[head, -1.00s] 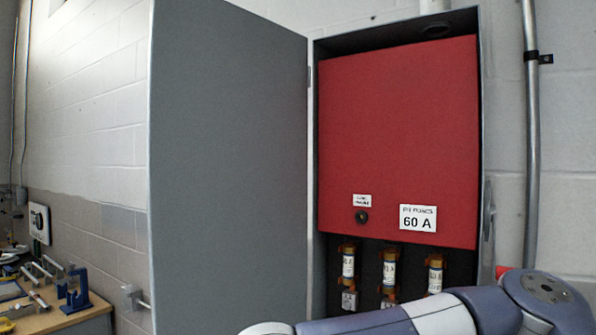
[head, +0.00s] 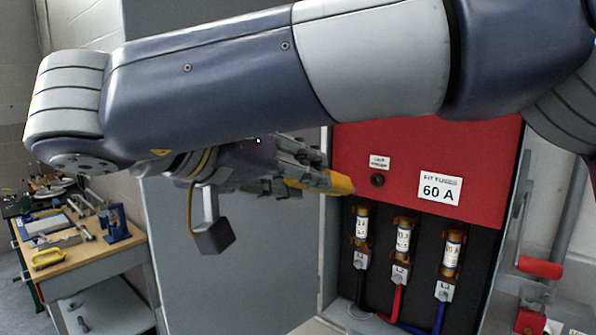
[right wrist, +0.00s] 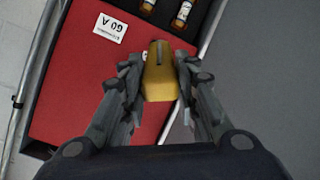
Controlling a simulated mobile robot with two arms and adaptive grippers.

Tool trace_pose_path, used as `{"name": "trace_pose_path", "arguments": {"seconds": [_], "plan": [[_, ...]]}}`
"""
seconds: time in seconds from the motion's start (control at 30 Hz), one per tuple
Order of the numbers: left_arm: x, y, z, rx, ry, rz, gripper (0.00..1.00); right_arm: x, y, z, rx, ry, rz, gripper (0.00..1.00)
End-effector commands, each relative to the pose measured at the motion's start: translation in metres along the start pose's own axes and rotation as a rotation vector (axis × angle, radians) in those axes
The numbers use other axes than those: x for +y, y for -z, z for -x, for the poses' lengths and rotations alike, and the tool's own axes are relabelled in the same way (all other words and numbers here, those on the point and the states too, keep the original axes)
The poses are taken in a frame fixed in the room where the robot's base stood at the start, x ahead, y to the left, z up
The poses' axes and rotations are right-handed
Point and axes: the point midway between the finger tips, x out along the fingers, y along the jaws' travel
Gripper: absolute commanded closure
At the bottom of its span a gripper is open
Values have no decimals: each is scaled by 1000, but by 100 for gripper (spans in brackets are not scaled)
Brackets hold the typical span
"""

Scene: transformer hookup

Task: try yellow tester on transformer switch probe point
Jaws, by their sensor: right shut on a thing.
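My right gripper (head: 310,172) is shut on the yellow tester (head: 335,182), which points right toward the open switch box. The right wrist view shows the tester (right wrist: 159,75) between both fingers of the gripper (right wrist: 158,88). The switch box has a red inner panel (head: 440,145) with a label reading 60 A. A small round dark point (head: 377,180) sits on the panel under a small label (head: 380,162). The tester's tip is left of and slightly below that point in the head view; I cannot tell its distance from the panel. My left gripper is not in view.
Below the panel are fuses (head: 403,238) with black, red and blue cables. The grey box door (head: 270,250) stands open at the left. A red-handled lever (head: 540,267) is on the right side. A workbench (head: 100,262) with tools stands at far left.

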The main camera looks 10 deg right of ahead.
Motion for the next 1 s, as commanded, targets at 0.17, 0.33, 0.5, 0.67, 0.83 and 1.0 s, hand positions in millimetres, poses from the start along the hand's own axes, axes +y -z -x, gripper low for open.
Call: {"name": "trace_pose_path", "arguments": {"seconds": [0.17,0.33,0.5,0.67,0.83,1.0], "plan": [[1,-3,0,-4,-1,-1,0,3,5,-17,-2,1,-1,96],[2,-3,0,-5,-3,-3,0,6,11,-33,-2,2,0,96],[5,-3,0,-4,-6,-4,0,10,17,-48,-1,2,-1,96],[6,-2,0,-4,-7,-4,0,11,20,-58,0,2,0,96],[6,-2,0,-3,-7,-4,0,13,22,-63,0,2,0,96],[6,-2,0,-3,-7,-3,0,13,23,-64,1,2,0,96]]}}
